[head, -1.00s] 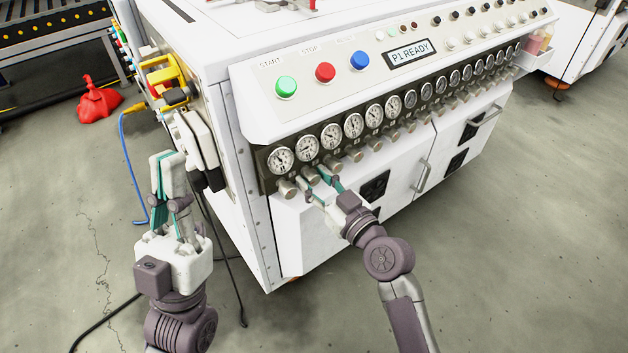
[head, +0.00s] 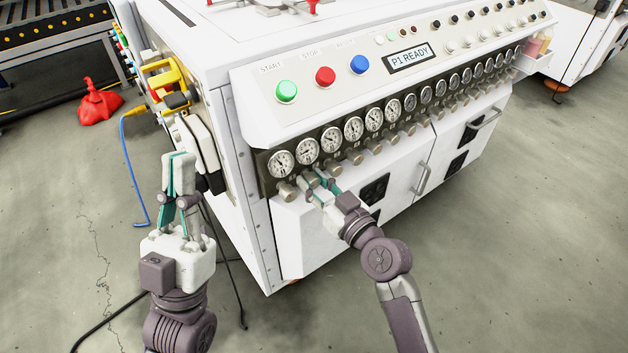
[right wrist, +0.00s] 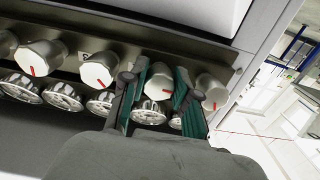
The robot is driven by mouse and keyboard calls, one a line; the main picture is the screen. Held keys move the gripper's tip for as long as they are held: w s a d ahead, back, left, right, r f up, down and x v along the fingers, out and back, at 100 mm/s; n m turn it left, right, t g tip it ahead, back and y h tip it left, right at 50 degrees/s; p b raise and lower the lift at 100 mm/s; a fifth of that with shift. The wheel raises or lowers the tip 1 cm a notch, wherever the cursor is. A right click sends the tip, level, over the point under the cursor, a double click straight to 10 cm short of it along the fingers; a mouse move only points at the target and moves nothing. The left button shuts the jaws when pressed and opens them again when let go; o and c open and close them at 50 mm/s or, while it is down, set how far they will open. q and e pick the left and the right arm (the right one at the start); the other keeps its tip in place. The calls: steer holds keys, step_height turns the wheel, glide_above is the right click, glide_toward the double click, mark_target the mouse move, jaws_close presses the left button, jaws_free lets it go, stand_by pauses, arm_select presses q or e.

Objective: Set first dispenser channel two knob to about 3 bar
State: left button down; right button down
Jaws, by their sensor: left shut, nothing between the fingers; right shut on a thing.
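The second knob from the left in the dispenser's row (head: 308,181) sits below the second gauge (head: 307,151). My right gripper (head: 320,182) is shut on this knob, one finger on each side. In the right wrist view the held knob (right wrist: 158,82) shows between the teal finger pads, with part of a red mark visible. The first knob (right wrist: 212,90) is just right of the fingers there. The gauge's needle is too small to read. My left gripper (head: 180,157) is shut and empty, left of the machine's corner.
More gauges and knobs run to the right along the panel. Above are the green START button (head: 287,91), a red button (head: 325,76), a blue button (head: 360,64) and a "P1 READY" display (head: 409,57). Yellow-handled fittings (head: 165,82) jut from the machine's left side.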

steer(key=m+p, duration=0.2)
steer(key=m, duration=0.1)
steer(key=shift+r, duration=0.15)
arm_select(q)
steer(key=w+f+g+y+p, duration=0.1)
steer(key=w+f+g+y, duration=0.2)
steer(key=w+f+g, duration=0.6)
arm_select(e)
steer(key=m, duration=0.2)
steer(key=shift+m, duration=0.3)
steer(key=m+p, duration=0.2)
steer(key=m, duration=0.2)
steer(key=shift+m, duration=0.3)
steer(key=m+p, duration=0.1)
steer(key=m, duration=0.4)
arm_select(q)
steer(key=s+a+f+g+y, duration=0.1)
steer(key=s+f+g, duration=0.2)
steer(key=f, duration=0.4)
steer(key=s+a+f+g+y, duration=0.2)
steer(key=s+f+g, duration=0.1)
steer(key=f+g, duration=0.3)
steer(key=shift+s+f+n+g+p, duration=0.15)
steer(key=shift+f+n+g+p, duration=0.25)
steer(key=shift+f, duration=0.8)
arm_select(e)
steer(key=shift+m, duration=1.9)
steer(key=c, duration=1.1)
jaws_free()
steer(key=shift+c, duration=0.2)
